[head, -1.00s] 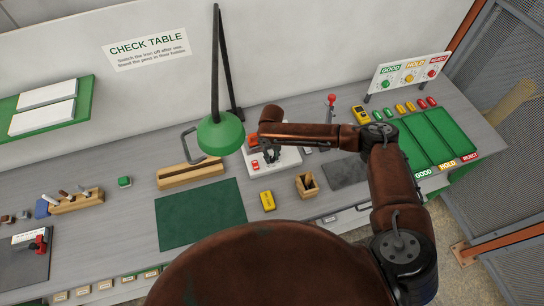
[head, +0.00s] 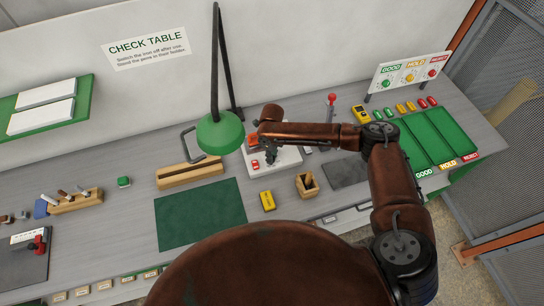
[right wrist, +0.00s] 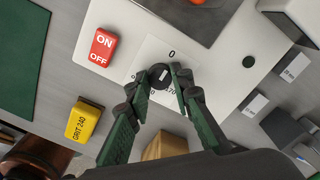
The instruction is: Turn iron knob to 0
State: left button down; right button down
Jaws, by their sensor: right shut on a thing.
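The iron station is a white box (head: 288,158) at the back middle of the bench, with a red ON/OFF switch (right wrist: 103,46) on its top. Its knob (right wrist: 159,75) is small, round and dark, on a pale dial (right wrist: 150,53) with a printed 0 above it in the right wrist view. The other dial figures are partly covered by my fingers. My right gripper (head: 271,155) is over the station, and in the right wrist view its fingertips (right wrist: 162,80) are shut on the knob from either side. The knob's pointer direction is hard to tell. My left gripper is out of view.
A green lamp (head: 220,133) stands left of the station. A yellow GRIT 240 block (head: 267,201) and a small wooden holder (head: 306,185) sit in front of it. A red-topped lever (head: 332,100) stands to the right. A green mat (head: 200,214) is left.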

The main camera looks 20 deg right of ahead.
dwell(0.4)
jog(key=c, duration=1.7)
grip_release()
jog(key=shift+r, duration=0.25)
notch_tip(320, 180, up, 12)
jog(key=shift+f, duration=0.2)
